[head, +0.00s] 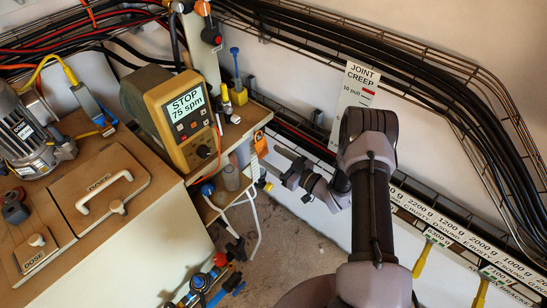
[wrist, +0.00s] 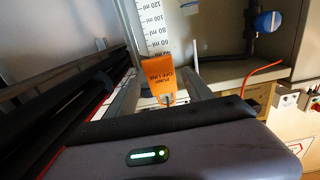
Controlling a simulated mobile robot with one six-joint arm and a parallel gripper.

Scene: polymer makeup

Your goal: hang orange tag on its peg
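The orange tag (head: 260,144) is at the right end of the bench, below its top edge, in the head view. In the wrist view the tag (wrist: 160,76) has dark lettering that includes "PUMP" and "OFF LINE", with a small metallic part at its lower end. My gripper (head: 270,158) is open, its fingers pointing toward the bench end, just below and right of the tag. In the wrist view the fingers of my gripper (wrist: 160,84) stand apart on either side of the tag, with gaps visible. I cannot tell what supports the tag, nor which part is its peg.
A yellow meter (head: 185,115) reading "STOP 75 spm" stands on the bench. A clear cylinder (head: 231,178) is below the tag, and a graduated scale (wrist: 157,25) shows behind it in the wrist view. A wire cable tray (head: 300,142) runs along the wall near my arm.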

